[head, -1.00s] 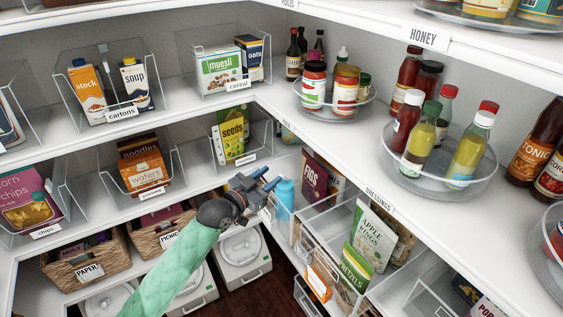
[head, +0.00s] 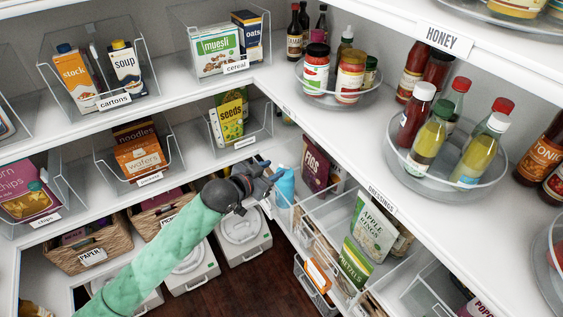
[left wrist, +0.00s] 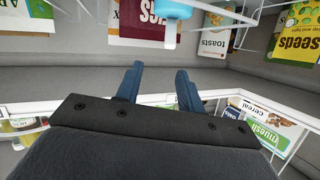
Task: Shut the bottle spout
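A light blue bottle (head: 285,186) stands at the corner of the lower shelf in the head view, beside my left gripper (head: 270,178). Only part of the bottle (left wrist: 172,9) shows at the top edge of the left wrist view, which looks upside down. Its spout is too small to tell open from shut. My left gripper (left wrist: 158,70) has its two blue fingers apart with nothing between them. The fingertips are close to the bottle, and I cannot tell whether they touch it. My right gripper is not in view.
A seeds packet in a clear bin (head: 212,135) stands left of the bottle. The upper right shelf holds turntables (head: 400,170) of sauce bottles. White lidded containers (head: 243,238) stand below.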

